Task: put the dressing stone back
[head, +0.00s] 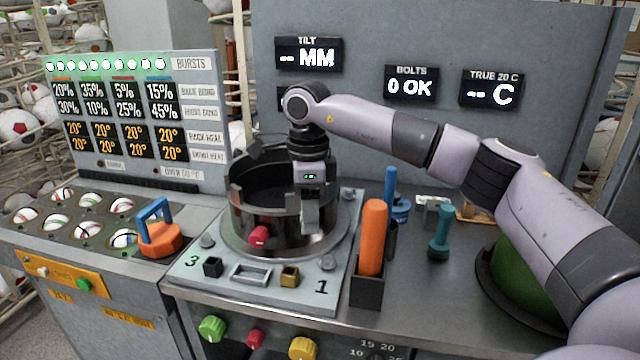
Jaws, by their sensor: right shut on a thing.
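My right gripper (310,195) reaches in from the right and points down at the front right rim of the round metal press ring (245,212). It is shut on a small grey block (311,217), which looks like the dressing stone, though the fingers partly cover it. The block is at the ring's rim; I cannot tell whether it touches the metal. My left gripper is not in view.
An orange block with a blue handle (159,238) sits left.

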